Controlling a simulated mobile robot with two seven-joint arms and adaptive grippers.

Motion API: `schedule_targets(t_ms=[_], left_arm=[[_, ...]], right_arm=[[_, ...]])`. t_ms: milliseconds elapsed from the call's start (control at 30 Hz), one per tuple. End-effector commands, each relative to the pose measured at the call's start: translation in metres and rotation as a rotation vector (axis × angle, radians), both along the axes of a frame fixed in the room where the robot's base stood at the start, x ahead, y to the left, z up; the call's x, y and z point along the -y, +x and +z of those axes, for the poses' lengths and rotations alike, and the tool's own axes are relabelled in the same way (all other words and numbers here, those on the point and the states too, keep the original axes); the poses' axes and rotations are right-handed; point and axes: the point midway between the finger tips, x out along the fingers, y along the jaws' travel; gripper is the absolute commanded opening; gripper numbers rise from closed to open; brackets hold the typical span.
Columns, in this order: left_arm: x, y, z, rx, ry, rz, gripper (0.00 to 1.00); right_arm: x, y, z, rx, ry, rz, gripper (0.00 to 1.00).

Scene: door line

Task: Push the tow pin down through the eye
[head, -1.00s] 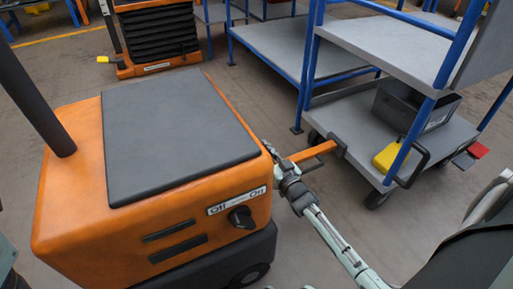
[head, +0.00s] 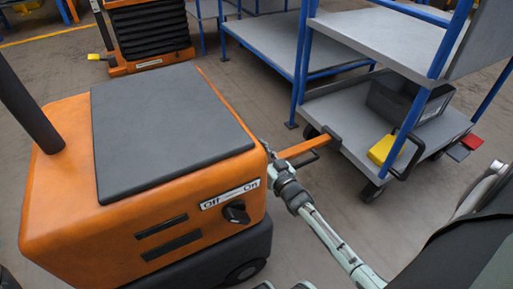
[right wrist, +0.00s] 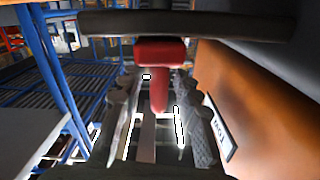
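The red tow pin (right wrist: 158,88) has a wide red head and a narrower shaft, seen in the right wrist view. It stands between the two fingers of my right gripper (right wrist: 155,98), with gaps visible on both sides, so the gripper looks open around it. In the head view my right gripper (head: 272,158) is at the rear corner of the orange tug (head: 65,190), beside the orange drawbar (head: 300,149) that runs to the cart. The pin and the eye are hidden there. I cannot tell how deep the pin sits. My left gripper is not in view.
The blue-framed grey cart (head: 345,120) stands to the right, carrying a dark box (head: 385,102) and a yellow block (head: 382,149). A dark bar (right wrist: 185,25) crosses the top of the right wrist view. Bare floor (head: 320,205) lies between tug and cart.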

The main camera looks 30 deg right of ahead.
Motion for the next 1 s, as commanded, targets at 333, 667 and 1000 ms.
schedule_targets(t_ms=[333, 667, 1000], left_arm=[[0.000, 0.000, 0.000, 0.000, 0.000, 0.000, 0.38], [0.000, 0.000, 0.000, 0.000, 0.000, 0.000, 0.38], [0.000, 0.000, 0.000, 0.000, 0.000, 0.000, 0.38]], right_arm=[[-0.004, -0.067, -0.002, -0.006, 0.000, 0.000, 0.33], [-0.007, -0.112, -0.001, -0.004, 0.001, 0.001, 0.33], [-0.008, -0.116, -0.001, -0.003, 0.001, 0.002, 0.33]])
